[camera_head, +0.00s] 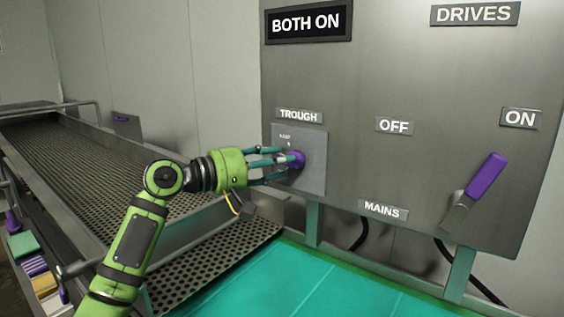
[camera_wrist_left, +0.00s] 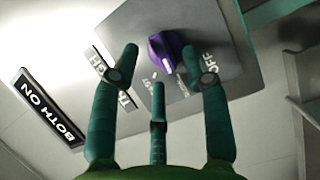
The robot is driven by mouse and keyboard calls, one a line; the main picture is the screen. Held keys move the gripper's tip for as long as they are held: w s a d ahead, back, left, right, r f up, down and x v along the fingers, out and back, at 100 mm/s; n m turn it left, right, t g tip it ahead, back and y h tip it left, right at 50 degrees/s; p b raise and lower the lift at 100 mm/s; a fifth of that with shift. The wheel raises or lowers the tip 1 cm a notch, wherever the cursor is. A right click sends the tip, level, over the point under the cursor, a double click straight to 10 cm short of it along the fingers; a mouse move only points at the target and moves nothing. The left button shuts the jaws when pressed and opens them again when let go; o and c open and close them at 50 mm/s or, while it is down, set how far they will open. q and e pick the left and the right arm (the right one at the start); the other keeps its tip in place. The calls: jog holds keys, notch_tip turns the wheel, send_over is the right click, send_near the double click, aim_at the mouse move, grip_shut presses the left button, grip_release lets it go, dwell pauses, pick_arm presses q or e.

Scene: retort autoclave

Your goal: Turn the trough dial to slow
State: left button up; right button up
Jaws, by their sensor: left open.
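The trough dial is a purple knob (camera_head: 297,159) on a grey square plate (camera_head: 314,180) under the "TROUGH" label (camera_head: 299,116). My left gripper (camera_head: 283,160) is in front of the plate, its teal fingers open and reaching to the knob. In the left wrist view the purple knob (camera_wrist_left: 170,48) lies ahead between the tips of the spread fingers (camera_wrist_left: 165,62), close to the right finger; contact cannot be told. A pale pointer mark on the knob and the word "OFF" on the plate show there. The fingers partly hide the other dial markings. My right gripper is not in view.
The panel (camera_head: 400,60) also carries a purple mains lever (camera_head: 484,180) tilted toward the "ON" label (camera_head: 519,118). A display (camera_head: 307,22) reads "BOTH ON". A perforated trough (camera_head: 90,150) runs along the left, and a teal surface (camera_head: 320,285) lies below the panel.

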pick_arm(q)
jog(key=v, duration=1)
jog(key=shift+a, duration=0.15)
